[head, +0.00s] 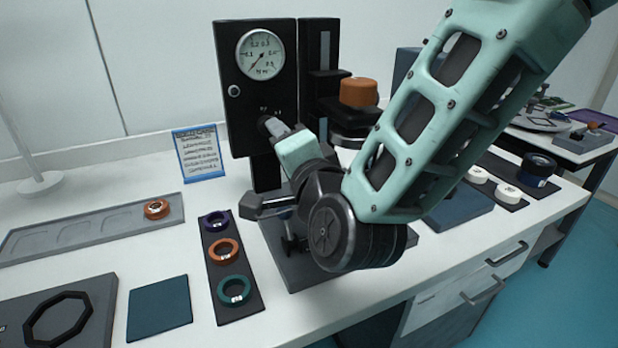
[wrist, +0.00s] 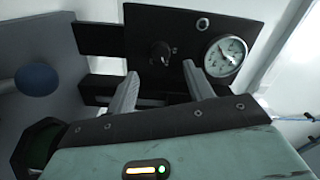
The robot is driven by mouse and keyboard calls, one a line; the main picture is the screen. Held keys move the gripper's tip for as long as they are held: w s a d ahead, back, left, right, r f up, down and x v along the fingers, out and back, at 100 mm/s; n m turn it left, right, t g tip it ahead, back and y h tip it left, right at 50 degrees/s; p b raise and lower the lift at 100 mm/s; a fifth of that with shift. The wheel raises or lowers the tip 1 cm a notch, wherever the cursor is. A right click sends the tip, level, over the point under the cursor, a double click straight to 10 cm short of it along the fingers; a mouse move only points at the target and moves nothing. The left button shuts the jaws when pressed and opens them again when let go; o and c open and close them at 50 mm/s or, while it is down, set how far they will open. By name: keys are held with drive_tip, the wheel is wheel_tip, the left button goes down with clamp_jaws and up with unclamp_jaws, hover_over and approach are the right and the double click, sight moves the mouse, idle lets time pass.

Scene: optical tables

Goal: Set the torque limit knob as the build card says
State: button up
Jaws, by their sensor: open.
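The torque limit knob (wrist: 160,52) is a small dark round knob on the black panel (head: 234,110), below the dial gauge (head: 260,55). In the head view my gripper mostly covers the knob area. My gripper (wrist: 160,69) is open, its two grey fingers pointing at the panel, one on each side of the knob in the wrist view. I cannot tell whether the fingers touch the knob. The build card (head: 199,153) stands behind, left of the panel, blue-framed with lines of text too small to read. The gauge also shows in the wrist view (wrist: 224,57).
A dark strip (head: 240,307) holds purple, orange and teal rings left of the tester. A grey tray (head: 95,231) with one orange ring lies further left. An orange-topped cylinder (head: 358,92) stands right of the panel. White rings (head: 508,193) lie at the right.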

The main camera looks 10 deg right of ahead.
drive_tip(key=b+v, duration=1)
idle(0.3)
drive_tip(key=shift+s, duration=0.15)
